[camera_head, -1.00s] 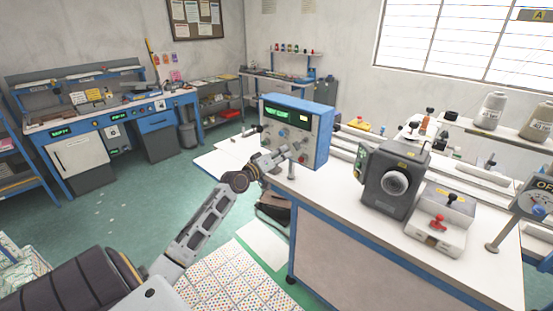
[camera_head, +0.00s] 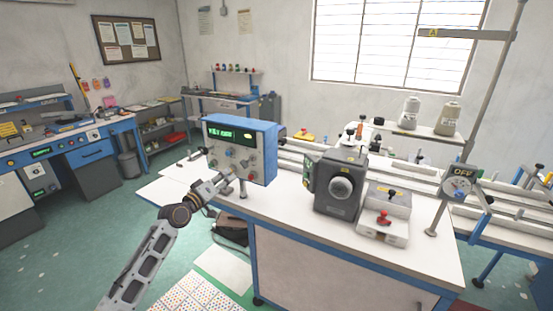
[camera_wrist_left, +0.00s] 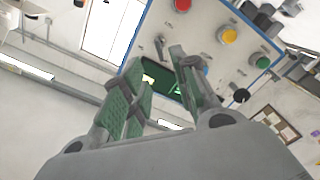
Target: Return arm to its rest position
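My left gripper (camera_head: 230,178) is in front of the lower part of a blue and grey control box (camera_head: 255,160) on the white worktable. In the left wrist view, its two green-padded fingers (camera_wrist_left: 160,62) stand apart with nothing between them. The panel (camera_wrist_left: 218,62) shows beyond the fingertips with red, yellow and green buttons and a toggle switch. A green display is partly hidden behind the fingers. I cannot tell whether a fingertip touches the panel. My left arm reaches in from the lower left. My right gripper is in neither view.
A dark grey machine (camera_head: 341,187) and a light box with a red knob (camera_head: 385,217) stand right of the control box. Green floor is open left of the white worktable (camera_head: 300,226).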

